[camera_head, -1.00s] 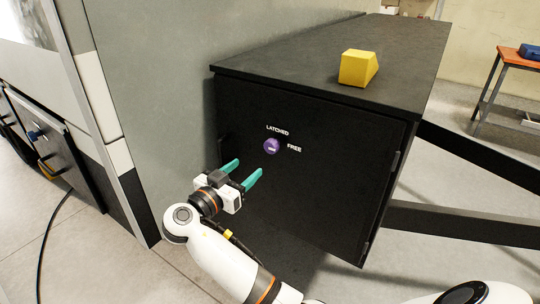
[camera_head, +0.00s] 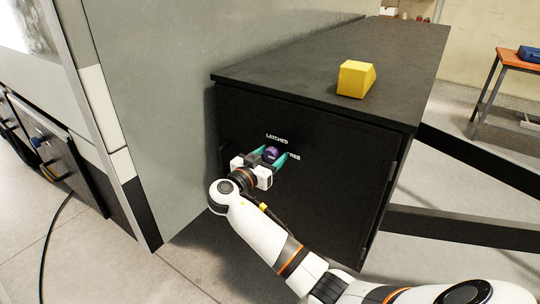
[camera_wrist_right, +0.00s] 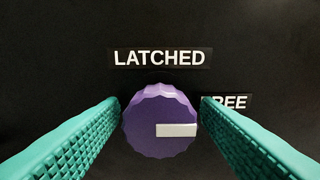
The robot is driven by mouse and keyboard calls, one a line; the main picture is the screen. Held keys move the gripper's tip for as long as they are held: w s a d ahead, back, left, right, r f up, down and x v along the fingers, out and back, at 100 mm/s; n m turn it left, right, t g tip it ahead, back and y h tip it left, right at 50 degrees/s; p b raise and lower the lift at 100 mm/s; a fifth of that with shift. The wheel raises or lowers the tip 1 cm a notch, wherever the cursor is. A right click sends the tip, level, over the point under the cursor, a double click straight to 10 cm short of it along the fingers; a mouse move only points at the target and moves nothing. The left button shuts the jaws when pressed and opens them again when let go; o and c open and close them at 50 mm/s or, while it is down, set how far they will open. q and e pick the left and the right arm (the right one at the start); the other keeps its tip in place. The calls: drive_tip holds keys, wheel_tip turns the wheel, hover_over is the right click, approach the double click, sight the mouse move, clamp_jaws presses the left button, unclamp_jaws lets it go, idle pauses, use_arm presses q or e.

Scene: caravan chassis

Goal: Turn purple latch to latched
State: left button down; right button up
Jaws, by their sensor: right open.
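The purple latch (camera_head: 271,153) is a round knob with a scalloped edge on the front of a black cabinet. In the right wrist view the purple latch (camera_wrist_right: 158,122) has a white bar pointing right, towards the FREE label (camera_wrist_right: 230,102). The LATCHED label (camera_wrist_right: 160,58) is above the knob. My right gripper (camera_head: 270,158) is open, with its teal fingers on either side of the knob. In the right wrist view the right gripper (camera_wrist_right: 160,112) shows small dark gaps between fingers and knob. My left gripper is not in view.
The black cabinet (camera_head: 300,190) has a flat top with a yellow block (camera_head: 355,79) on it. A grey wall (camera_head: 160,120) stands close on the left. An orange-topped table (camera_head: 515,58) is at the far right.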

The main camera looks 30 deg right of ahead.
drive_tip(key=shift+c, duration=0.6)
drive_tip(key=c, duration=0.9)
drive_tip(key=shift+o, duration=0.2)
